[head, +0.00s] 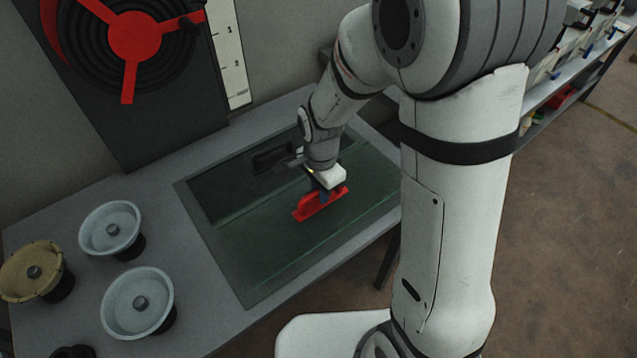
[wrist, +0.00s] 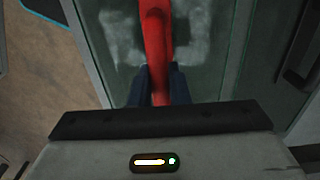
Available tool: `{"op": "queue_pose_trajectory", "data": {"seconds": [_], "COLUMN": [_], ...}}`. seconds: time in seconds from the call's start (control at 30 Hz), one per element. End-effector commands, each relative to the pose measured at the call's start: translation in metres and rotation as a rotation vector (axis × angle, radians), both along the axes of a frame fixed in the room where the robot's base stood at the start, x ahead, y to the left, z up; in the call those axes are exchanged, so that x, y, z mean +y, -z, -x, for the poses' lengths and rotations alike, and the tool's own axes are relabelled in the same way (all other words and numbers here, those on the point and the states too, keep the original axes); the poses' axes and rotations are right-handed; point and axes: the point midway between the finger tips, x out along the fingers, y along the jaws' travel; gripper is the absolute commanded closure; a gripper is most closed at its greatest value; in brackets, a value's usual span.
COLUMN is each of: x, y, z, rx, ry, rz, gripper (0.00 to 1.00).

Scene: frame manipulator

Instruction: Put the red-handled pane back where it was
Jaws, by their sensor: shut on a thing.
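The red handle (head: 320,203) stands up from a greenish, see-through pane (head: 268,242). The pane lies across the near part of a dark rectangular frame (head: 216,258) in the grey worktop. My gripper (head: 325,190) comes down from above and is shut on the red handle. In the wrist view the red handle (wrist: 155,45) runs between the two dark fingers (wrist: 158,85), with the greenish pane (wrist: 208,55) below. A black handle (head: 273,155) shows at the far side of the frame. I cannot tell whether the pane is seated or slightly raised.
Two pale round dishes (head: 110,230) (head: 137,303) and a brassy one (head: 30,272) stand on the left of the worktop (head: 185,265). A black panel with a red spoked wheel (head: 134,37) rises behind. Open floor (head: 565,240) lies to the right.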

Motion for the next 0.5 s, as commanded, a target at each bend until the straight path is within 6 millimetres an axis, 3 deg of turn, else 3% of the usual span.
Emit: {"op": "queue_pose_trajectory", "data": {"seconds": [0.27,0.5], "x": [0.0,0.001], "y": [0.032,0.035], "z": [0.0,0.0], "rx": [0.002,-0.002], "ry": [-0.001,-0.002], "rz": [0.0,0.0], "gripper": [1.0,1.0]}}
